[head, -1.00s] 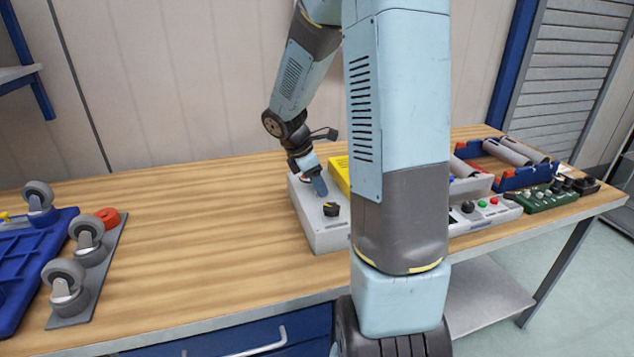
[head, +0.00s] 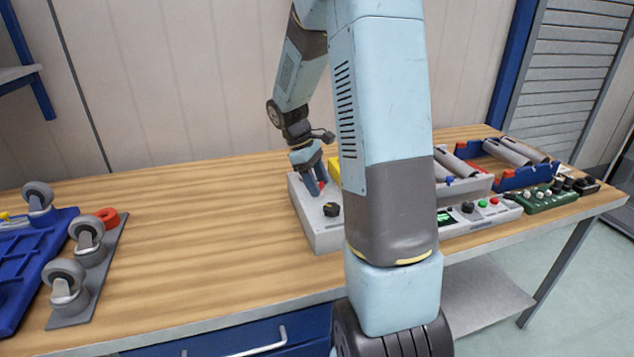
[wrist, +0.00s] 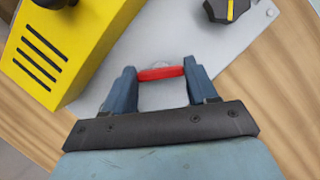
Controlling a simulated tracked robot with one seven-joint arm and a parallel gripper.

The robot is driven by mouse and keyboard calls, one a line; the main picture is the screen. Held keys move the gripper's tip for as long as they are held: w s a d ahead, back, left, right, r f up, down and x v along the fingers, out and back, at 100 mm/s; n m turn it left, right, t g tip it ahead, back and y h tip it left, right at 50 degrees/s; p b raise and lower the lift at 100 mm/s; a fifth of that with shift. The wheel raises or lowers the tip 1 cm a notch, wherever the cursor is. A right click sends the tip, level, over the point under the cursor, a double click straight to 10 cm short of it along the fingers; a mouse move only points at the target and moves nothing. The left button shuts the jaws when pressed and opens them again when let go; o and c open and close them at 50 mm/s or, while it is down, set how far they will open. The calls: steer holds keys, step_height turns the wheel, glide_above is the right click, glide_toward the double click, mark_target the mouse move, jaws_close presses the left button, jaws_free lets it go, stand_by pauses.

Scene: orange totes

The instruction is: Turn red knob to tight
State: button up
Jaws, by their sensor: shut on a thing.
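The red knob (wrist: 161,73) shows in the wrist view as a red bar between the two blue fingers of my gripper (wrist: 160,78), which touch its ends. My gripper is shut on it. In the head view my gripper (head: 315,187) points down onto the grey box (head: 327,234), and a bit of red shows at the fingers. The knob's base is mostly out of sight, and no tight mark can be read.
A black knob with a yellow line (wrist: 228,9) sits on the same box. A yellow slotted block (wrist: 62,47) stands close to my fingers. A castor plate (head: 90,275) lies at the left. The table's middle left is clear.

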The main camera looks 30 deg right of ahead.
steer(key=m+y, duration=0.1)
steer(key=m, duration=0.1)
steer(key=m+y, duration=0.1)
steer(key=m, duration=0.2)
steer(key=shift+w+d+m+g, duration=0.15)
steer(key=shift+m+g, duration=0.15)
steer(key=shift+g, duration=0.1)
steer(key=shift+d+m+y, duration=0.15)
steer(key=shift+m+y, duration=0.75)
steer(key=shift+m, duration=1.4)
steer(key=o, duration=1.1)
steer(key=shift+c, duration=0.2)
steer(key=v, duration=1.3)
steer(key=shift+r, duration=0.35)
steer(key=shift+w, duration=0.1)
